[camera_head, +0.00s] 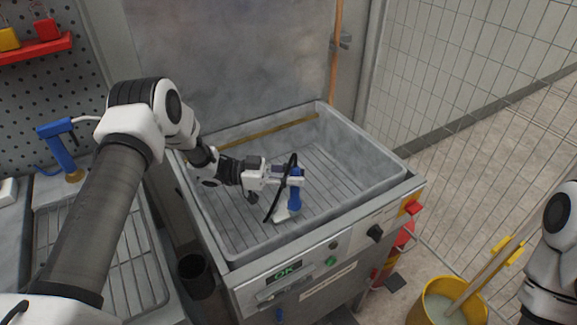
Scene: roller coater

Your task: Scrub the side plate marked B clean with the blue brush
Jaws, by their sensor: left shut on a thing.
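My left arm reaches from the left into a grey metal basin. My left gripper (287,178) is shut on the blue brush (294,198) inside the basin. The brush handle is upright, with a pale part (282,214) low down near the basin's slatted floor. I cannot tell whether it touches the floor. A black cable loops in front of the gripper. I cannot make out a side plate marked B. Part of my right arm shows at the right edge, but its gripper is out of view.
The basin (385,178) has raised walls and a front panel with a green "OK" display (285,272). A yellow bucket (428,303) stands at the lower right. A blue tool (58,148) stands by a drain rack at left. A wire fence runs along the right.

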